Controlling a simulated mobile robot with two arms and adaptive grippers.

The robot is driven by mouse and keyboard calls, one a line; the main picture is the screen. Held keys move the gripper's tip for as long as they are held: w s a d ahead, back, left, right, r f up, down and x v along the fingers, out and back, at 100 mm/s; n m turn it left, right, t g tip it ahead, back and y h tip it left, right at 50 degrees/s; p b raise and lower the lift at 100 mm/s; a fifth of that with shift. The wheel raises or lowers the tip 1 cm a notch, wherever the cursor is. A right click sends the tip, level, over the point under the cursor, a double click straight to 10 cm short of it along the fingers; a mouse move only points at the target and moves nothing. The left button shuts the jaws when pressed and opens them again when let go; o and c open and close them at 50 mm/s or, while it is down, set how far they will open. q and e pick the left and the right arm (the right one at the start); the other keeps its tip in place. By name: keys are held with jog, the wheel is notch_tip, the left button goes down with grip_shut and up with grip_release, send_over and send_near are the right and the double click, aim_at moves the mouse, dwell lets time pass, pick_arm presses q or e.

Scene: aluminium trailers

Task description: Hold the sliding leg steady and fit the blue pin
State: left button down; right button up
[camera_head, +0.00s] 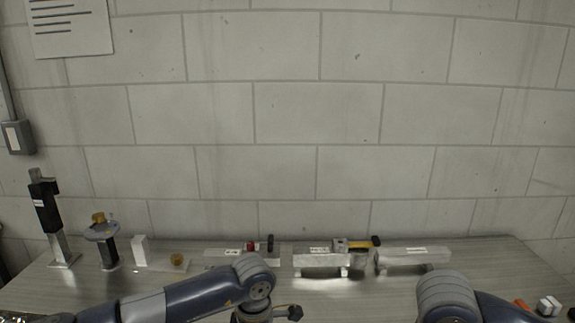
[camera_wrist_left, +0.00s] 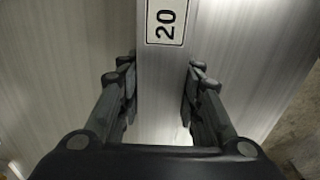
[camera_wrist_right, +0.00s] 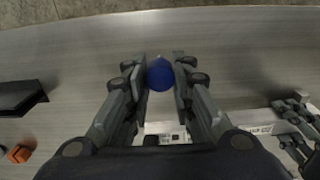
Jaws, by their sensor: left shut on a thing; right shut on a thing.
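The sliding leg (camera_wrist_left: 165,90) is a bare aluminium bar with a "20" label, in the left wrist view. My left gripper (camera_wrist_left: 160,92) is shut on it, one finger along each side. In the head view my left gripper (camera_head: 265,312) is low in the middle, partly cut off. The blue pin (camera_wrist_right: 160,74) shows its round blue end in the right wrist view. My right gripper (camera_wrist_right: 159,72) is shut on it. Pale metal with a label (camera_wrist_right: 168,128) lies beyond the right fingers, partly hidden by them. The pin appears apart from it. My right gripper is out of the head view.
Along the back of the table (camera_head: 330,290) are a black-sleeved post (camera_head: 45,208), a stand with a round plate (camera_head: 103,232), a bar with a yellow part (camera_head: 320,260) and another aluminium bar (camera_head: 405,256). Orange (camera_head: 521,304) and white (camera_head: 549,306) pieces lie at right.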

dwell(0.3)
jog(key=w+a+r+m, duration=0.1)
jog(key=w+a+r, duration=0.3)
jog(key=w+a, duration=0.2)
jog(key=w+a+r+m, duration=0.1)
jog(key=w+a+r, duration=0.3)
jog(key=w, duration=0.5)
jog(key=shift+w+a, duration=0.2)
jog(key=shift+a, duration=0.8)
jog(key=shift+f, duration=2.85)
jog(key=shift+f, duration=2.55)
jog(key=o, duration=1.1)
jog(key=shift+c, duration=0.2)
